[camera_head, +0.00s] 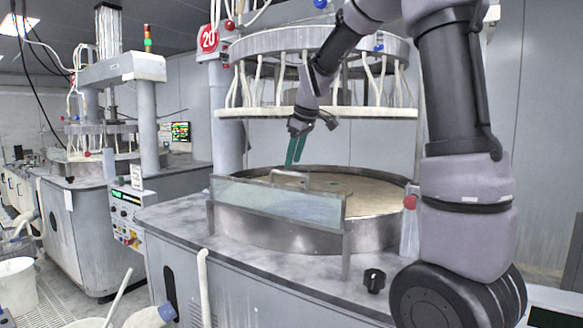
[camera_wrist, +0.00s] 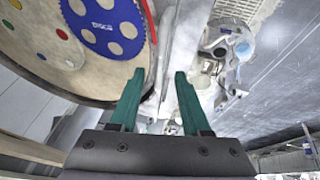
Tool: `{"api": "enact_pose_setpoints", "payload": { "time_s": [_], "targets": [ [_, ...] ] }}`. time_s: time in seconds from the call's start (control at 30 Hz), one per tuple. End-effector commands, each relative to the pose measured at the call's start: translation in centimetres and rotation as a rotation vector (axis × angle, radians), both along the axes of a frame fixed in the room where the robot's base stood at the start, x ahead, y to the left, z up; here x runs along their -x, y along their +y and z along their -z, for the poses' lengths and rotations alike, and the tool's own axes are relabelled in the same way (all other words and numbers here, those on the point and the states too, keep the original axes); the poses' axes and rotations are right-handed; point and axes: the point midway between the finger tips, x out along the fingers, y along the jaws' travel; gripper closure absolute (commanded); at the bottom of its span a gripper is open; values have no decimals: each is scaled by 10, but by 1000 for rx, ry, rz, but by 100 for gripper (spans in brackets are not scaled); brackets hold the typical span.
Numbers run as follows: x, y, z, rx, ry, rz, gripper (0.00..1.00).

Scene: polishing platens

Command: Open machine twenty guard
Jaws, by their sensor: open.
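Machine twenty carries a red round sign (camera_head: 208,39) with the number 20. Its guard (camera_head: 280,201) is a clear, upright panel at the front of the round metal basin (camera_head: 380,236), with a grey handle (camera_head: 290,181) at its top edge. My gripper (camera_head: 294,163) has green fingers pointing down just above the handle. In the wrist view my gripper (camera_wrist: 158,88) is open, with a visible gap between its fingers. A grey strip runs between and beyond the fingertips there; I cannot tell whether it is the guard's edge. No contact is clear.
A ring with hanging pale hoses (camera_head: 318,112) is above the basin, close around my arm. In the wrist view a blue disc with holes (camera_wrist: 103,24) lies in the basin. A control panel (camera_head: 127,217) stands left, and a white bucket (camera_head: 16,285) is on the floor.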

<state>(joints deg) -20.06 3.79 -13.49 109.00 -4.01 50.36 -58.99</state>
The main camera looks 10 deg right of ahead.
Motion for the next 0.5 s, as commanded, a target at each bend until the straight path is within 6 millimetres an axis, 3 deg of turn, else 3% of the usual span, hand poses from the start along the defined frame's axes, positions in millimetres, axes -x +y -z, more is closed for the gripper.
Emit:
{"api": "enact_pose_setpoints", "payload": {
  "time_s": [0.2, 0.5],
  "targets": [
    [-11, 4, 26, 1, 1, -1, 53],
    [-14, 5, 32, 1, -1, 0, 53]
  ]
}}
